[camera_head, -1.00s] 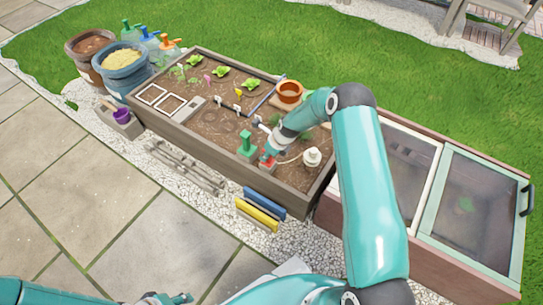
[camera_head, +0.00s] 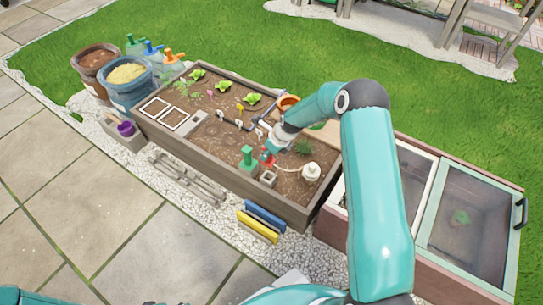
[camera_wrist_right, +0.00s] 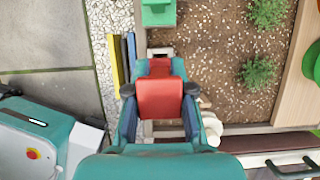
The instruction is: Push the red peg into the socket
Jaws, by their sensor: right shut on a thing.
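My right gripper (camera_head: 268,155) is shut on the red peg (camera_head: 268,160). In the right wrist view the red peg (camera_wrist_right: 160,98) sits between the two dark fingers. The socket (camera_head: 268,178) is a small pale square block with a dark opening, in the front right of the planter bed. In the head view the peg appears above and behind the socket, apart from it. In the wrist view a pale edge of the socket (camera_wrist_right: 160,51) shows beyond the peg, which hides the rest. My left gripper barely shows at the bottom edge of the head view.
A green-handled block (camera_head: 248,158) stands just left of the socket. A white round fitting (camera_head: 311,172) with a pale hose is to its right. The wooden planter wall (camera_head: 225,170) runs in front. Blue and yellow bars (camera_head: 260,222) lie outside it.

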